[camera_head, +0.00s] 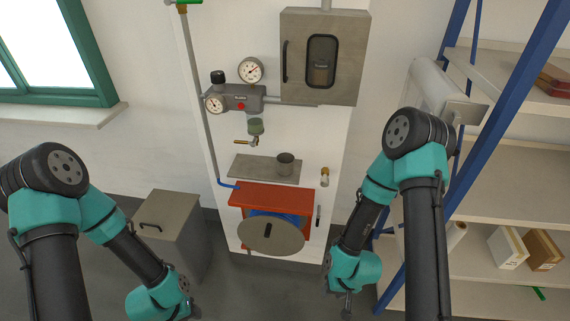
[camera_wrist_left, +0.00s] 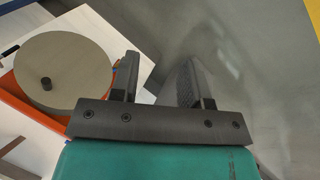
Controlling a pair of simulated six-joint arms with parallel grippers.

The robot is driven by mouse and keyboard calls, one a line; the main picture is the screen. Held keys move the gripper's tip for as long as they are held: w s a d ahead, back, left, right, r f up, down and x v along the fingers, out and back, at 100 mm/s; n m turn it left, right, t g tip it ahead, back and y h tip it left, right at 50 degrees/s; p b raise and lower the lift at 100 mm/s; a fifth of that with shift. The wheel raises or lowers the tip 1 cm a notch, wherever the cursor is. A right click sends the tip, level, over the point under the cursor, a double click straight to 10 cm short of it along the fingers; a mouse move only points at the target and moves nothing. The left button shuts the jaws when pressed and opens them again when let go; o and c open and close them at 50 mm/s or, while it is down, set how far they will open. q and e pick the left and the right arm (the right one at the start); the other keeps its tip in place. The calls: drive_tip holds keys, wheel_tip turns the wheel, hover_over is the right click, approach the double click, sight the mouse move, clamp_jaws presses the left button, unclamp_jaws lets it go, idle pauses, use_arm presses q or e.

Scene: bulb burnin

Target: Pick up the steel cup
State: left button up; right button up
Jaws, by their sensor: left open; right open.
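The steel cup (camera_head: 285,163) is a small dark grey cup standing upright on the right part of a grey metal shelf plate (camera_head: 247,167) in the head view. It is not seen in the left wrist view. My right gripper (camera_head: 347,308) hangs low, to the right of and well below the cup, open and empty. My left arm reaches down at the lower left of the head view, with the gripper mostly hidden at the bottom edge. In the left wrist view my left gripper (camera_wrist_left: 160,80) is open with nothing between its fingers.
Below the plate is a red box (camera_head: 240,195) with a round grey disc (camera_head: 270,236). Above it are a tap (camera_head: 250,141), gauges (camera_head: 251,69) and a grey cabinet (camera_head: 322,57). A grey bin (camera_head: 168,225) stands left; blue-framed shelves (camera_head: 500,180) stand right. A small brass-coloured piece (camera_head: 325,175) is beside the plate.

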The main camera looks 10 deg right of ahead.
use_arm(q)
drive_tip(key=o, duration=1)
drive_tip(key=shift+w, duration=0.1)
